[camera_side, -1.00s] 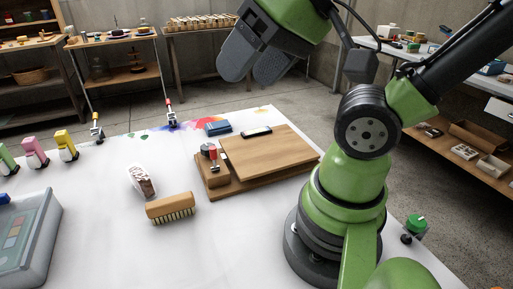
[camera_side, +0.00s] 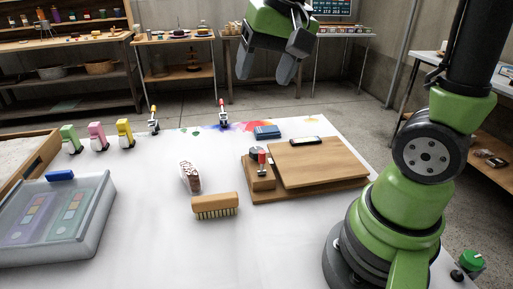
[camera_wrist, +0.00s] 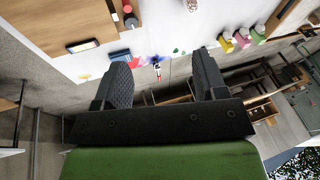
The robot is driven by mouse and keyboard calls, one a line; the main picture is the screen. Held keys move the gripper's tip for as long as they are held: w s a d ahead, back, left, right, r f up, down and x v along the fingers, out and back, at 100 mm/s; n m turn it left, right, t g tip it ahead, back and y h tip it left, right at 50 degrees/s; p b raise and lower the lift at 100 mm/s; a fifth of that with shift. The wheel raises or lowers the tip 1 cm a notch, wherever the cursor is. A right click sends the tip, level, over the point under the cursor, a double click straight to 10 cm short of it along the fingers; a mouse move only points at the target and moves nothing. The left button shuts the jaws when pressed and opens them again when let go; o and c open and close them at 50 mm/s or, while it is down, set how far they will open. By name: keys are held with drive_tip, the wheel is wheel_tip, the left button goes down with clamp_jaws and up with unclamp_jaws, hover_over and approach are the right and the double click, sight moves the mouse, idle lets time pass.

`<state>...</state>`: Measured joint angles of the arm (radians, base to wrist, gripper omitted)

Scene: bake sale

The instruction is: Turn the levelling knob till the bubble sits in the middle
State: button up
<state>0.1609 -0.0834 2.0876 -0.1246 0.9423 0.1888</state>
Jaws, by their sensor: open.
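A wooden levelling stand (camera_side: 347,187) lies on the white table, with a tilting wooden plate (camera_side: 322,163) on top. A dark spirit level with a pale window (camera_side: 305,141) rests at the plate's far edge; it also shows in the wrist view (camera_wrist: 82,46). The bubble is too small to make out. My gripper (camera_side: 265,68) is open and empty, high above the table's far side, clear of knob and stand.
A clear-lidded case (camera_side: 58,220) is at left.

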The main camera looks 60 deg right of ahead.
drive_tip(key=w+d+f+m+g, duration=0.3)
drive_tip(key=w+d+f, duration=0.3)
drive_tip(key=f, duration=0.1)
drive_tip(key=g, duration=0.1)
hover_over(256, 149)
wheel_tip(256, 149, down, 6)
drive_tip(key=shift+m, duration=0.4)
wheel_tip(256, 149, down, 10)
drive_tip(key=shift+s+f, duration=0.1)
drive_tip(key=shift+f, duration=0.05)
drive_tip(key=c, duration=0.9)
